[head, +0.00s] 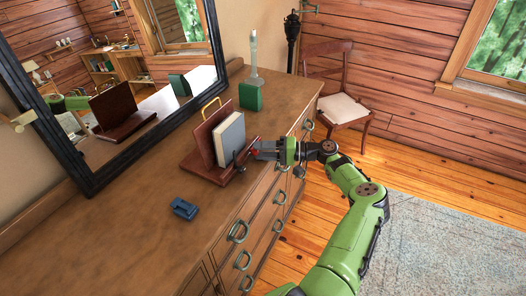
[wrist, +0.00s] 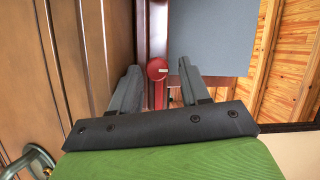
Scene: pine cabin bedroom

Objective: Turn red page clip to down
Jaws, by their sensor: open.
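The red page clip (wrist: 156,65) is a round red knob with a small pale mark, on the dark red wooden strip of the book stand (head: 198,165). In the wrist view the mark lies on the knob's lower right side. A grey-blue book (wrist: 208,38) stands on the stand beside the clip; it also shows in the head view (head: 231,138). My gripper (wrist: 158,80) is open, one finger on either side of the clip, with gaps visible. In the head view my gripper (head: 257,150) is at the stand's front right edge and mostly hides the clip.
The stand is on a long wooden dresser (head: 130,225) with drawer handles along its front. A dark blue object (head: 184,208) lies left of the stand. A green block (head: 251,96) and a glass bottle (head: 254,52) stand behind. A mirror (head: 75,165) leans along the wall.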

